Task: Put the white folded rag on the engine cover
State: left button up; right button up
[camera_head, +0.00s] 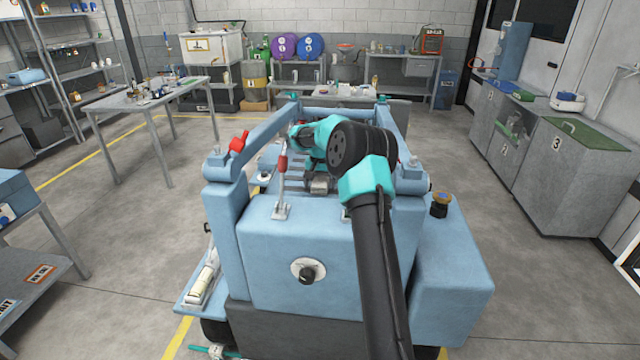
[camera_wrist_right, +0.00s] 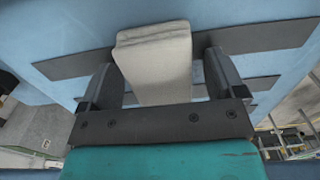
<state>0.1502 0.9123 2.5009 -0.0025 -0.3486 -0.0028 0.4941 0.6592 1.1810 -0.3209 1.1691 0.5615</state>
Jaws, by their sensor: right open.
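The white folded rag (camera_wrist_right: 155,60) is in the right wrist view, between the two fingers of my right gripper (camera_wrist_right: 160,78). The fingers stand apart, with one on each side of it. The rag appears to rest on a light blue surface with dark strips, which looks like the engine cover (camera_wrist_right: 75,25). In the head view my right arm reaches over the blue machine (camera_head: 335,240), and the teal wrist of my right gripper (camera_head: 308,142) is above its middle. My left gripper is not in view.
Blue side rails with upright posts (camera_head: 222,170) flank the machine's middle. A red-handled lever (camera_head: 282,180) stands close to my right wrist. A work table (camera_head: 150,98) is at the left, and grey cabinets (camera_head: 560,165) are at the right.

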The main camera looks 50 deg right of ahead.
aim_at(320, 181)
notch_tip(320, 181, up, 12)
jog(key=shift+d+r, duration=0.15)
jog(key=shift+r, duration=0.1)
dwell(0.4)
dwell(0.5)
